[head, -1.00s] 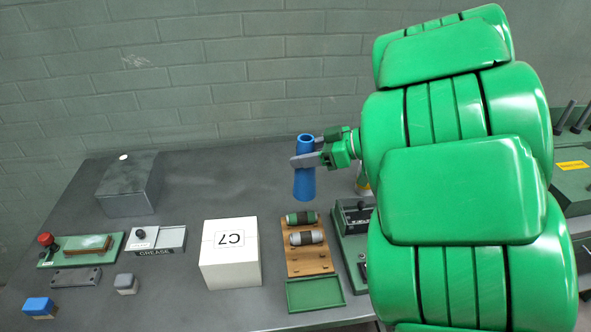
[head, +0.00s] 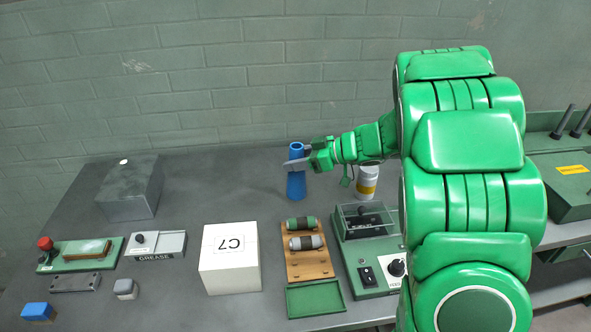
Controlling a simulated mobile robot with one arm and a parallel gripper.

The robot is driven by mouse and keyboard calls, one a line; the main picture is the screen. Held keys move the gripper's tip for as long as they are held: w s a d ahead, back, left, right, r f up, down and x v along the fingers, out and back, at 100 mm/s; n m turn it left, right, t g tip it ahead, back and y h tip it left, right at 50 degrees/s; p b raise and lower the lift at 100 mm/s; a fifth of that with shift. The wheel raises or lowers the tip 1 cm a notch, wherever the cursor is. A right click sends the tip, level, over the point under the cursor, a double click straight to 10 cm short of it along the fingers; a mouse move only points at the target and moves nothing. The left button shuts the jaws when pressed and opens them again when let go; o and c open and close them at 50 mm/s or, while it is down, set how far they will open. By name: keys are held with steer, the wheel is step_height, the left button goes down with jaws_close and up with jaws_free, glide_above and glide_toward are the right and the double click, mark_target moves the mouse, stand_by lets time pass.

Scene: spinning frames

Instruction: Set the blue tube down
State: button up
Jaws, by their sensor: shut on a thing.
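The blue tube (head: 297,186) is upright near the back of the grey bench, its open top showing. My gripper (head: 296,163) comes from the right and is shut on the tube's upper part. The tube's lower end is at or just above the bench top; I cannot tell for sure whether it touches.
A white canister with a yellow band (head: 367,182) stands right of the tube, close under my arm. In front are a wooden rack (head: 309,266) with two cylinders, a green tray (head: 315,299), a green device (head: 371,281) and a white C7 box (head: 230,272). Bench left of the tube is clear.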

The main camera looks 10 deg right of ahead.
steer(key=shift+w+f, duration=0.65)
steer(key=shift+f, duration=0.1)
steer(key=shift+w+f, duration=0.1)
steer(key=shift+f, duration=1.55)
steer(key=o, duration=1)
steer(key=shift+f, duration=0.1)
steer(key=shift+d+r, duration=0.15)
steer(key=shift+r, duration=0.05)
steer(key=shift+v, duration=5.85)
